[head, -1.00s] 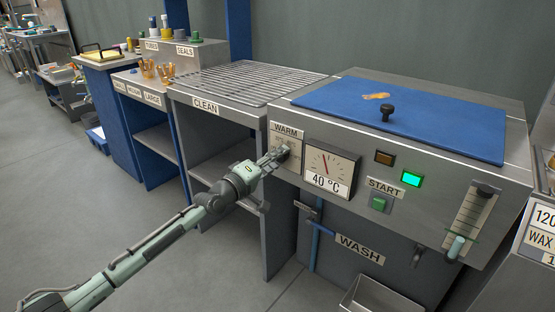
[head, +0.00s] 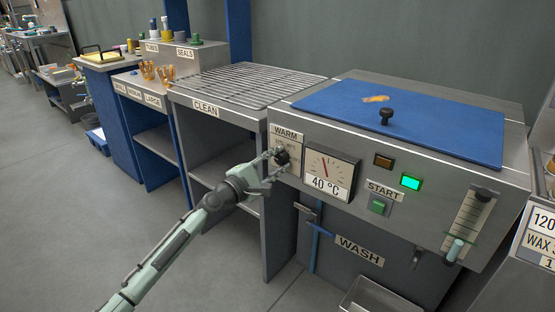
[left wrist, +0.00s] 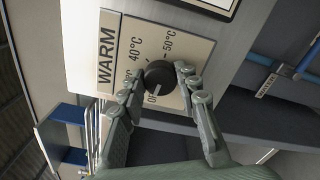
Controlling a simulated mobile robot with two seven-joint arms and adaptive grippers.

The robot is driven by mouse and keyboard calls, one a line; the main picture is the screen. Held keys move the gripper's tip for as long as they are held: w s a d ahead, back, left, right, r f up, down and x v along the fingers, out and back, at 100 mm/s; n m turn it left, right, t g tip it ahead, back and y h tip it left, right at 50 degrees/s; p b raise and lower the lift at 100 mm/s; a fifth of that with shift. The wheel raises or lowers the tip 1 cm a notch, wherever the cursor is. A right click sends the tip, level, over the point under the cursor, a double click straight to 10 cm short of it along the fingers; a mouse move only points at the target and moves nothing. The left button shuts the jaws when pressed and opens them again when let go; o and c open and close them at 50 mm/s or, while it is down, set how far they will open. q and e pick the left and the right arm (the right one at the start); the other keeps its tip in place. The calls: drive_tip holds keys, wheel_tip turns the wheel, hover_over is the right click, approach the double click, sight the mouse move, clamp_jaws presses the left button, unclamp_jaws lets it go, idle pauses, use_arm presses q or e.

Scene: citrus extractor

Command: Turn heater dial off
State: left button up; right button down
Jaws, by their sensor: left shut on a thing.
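The heater dial is a round black knob (left wrist: 158,76) on a plate marked WARM (left wrist: 106,50), with 40°C and 50°C marks around it. In the head view the dial (head: 283,157) sits on the left of the wash machine's front panel. My left gripper (left wrist: 157,86) has one finger on each side of the dial and is shut on it. A pale pointer line on the dial faces the lower side in the wrist view, near a partly hidden mark starting with O. In the head view my left gripper (head: 272,163) reaches the dial from the lower left. My right gripper is not in view.
A gauge reading 40 °C (head: 329,172) is right of the dial. A green lamp (head: 411,181) is lit, above the START button (head: 378,205). A blue lid (head: 400,120) covers the machine's top. The CLEAN rack (head: 245,83) stands left. The floor (head: 60,220) at left is clear.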

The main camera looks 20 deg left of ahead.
use_arm(q)
drive_tip(key=shift+n, duration=0.7)
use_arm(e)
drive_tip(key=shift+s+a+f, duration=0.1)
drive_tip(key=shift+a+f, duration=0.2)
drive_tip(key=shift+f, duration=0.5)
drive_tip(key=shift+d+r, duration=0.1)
use_arm(q)
drive_tip(key=o, duration=1.2)
drive_tip(key=shift+c, duration=0.2)
drive_tip(key=shift+s, duration=0.1)
drive_tip(key=v, duration=1.1)
drive_tip(key=shift+s, duration=0.35)
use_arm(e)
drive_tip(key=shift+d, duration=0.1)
use_arm(q)
drive_tip(key=shift+a, duration=0.1)
